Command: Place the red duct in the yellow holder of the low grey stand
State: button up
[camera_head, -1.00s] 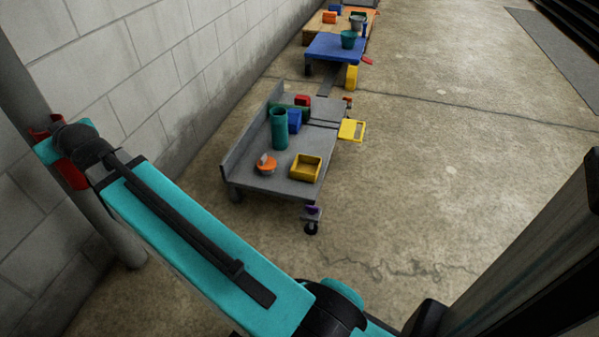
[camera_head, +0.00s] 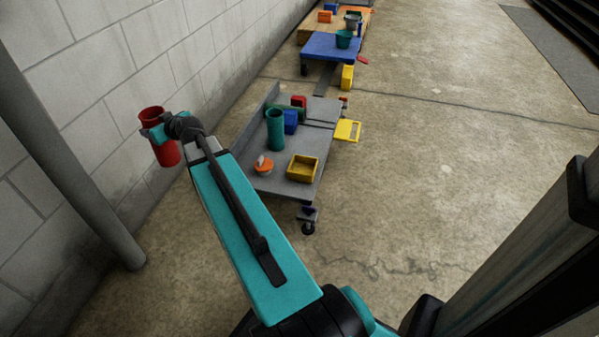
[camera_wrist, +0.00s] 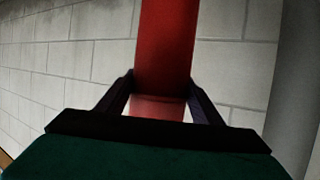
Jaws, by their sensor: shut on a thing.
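The red duct (camera_head: 168,153) is an open-topped tube held upright near the left wall. It also shows in the wrist view (camera_wrist: 165,45), between the two fingers. My gripper (camera_head: 154,132) is shut on the duct near its upper part. In the wrist view my gripper (camera_wrist: 160,90) has a finger on each side of it. The low grey stand (camera_head: 321,107) is to the right of the duct. A yellow open square holder (camera_head: 303,177) sits at the stand's near right corner and looks empty. The duct is apart from the stand.
On the stand are a green tube (camera_head: 275,130), a blue block (camera_head: 290,122), a red block (camera_head: 298,101) and an orange item (camera_head: 263,166). A yellow plate (camera_head: 347,131) juts from its right side. A pipe (camera_head: 70,165) stands left. The floor at right is clear.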

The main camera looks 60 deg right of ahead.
jog(key=s+d+f+m+h+p, duration=0.1)
jog(key=s+d+f, duration=0.3)
jog(key=s+d, duration=0.6)
jog(key=s+d+f+m+g+h+p, duration=0.1)
jog(key=s+d+f, duration=0.4)
jog(key=s+d, duration=0.5)
jog(key=s+d+f+m+h+p, duration=0.1)
jog(key=s+d+f, duration=0.4)
jog(key=d, duration=1.6)
jog(key=s+m+h, duration=0.1)
jog(key=s, duration=0.3)
jog(key=shift+s+d+f+h, duration=0.15)
jog(key=shift+s+f+h, duration=0.05)
jog(key=shift+s+h, duration=0.2)
jog(key=shift+f, duration=0.1)
jog(key=shift+f+b, duration=0.75)
jog(key=shift+f, duration=1.7)
jog(key=shift+f+b, duration=0.7)
jog(key=shift+f, duration=1.9)
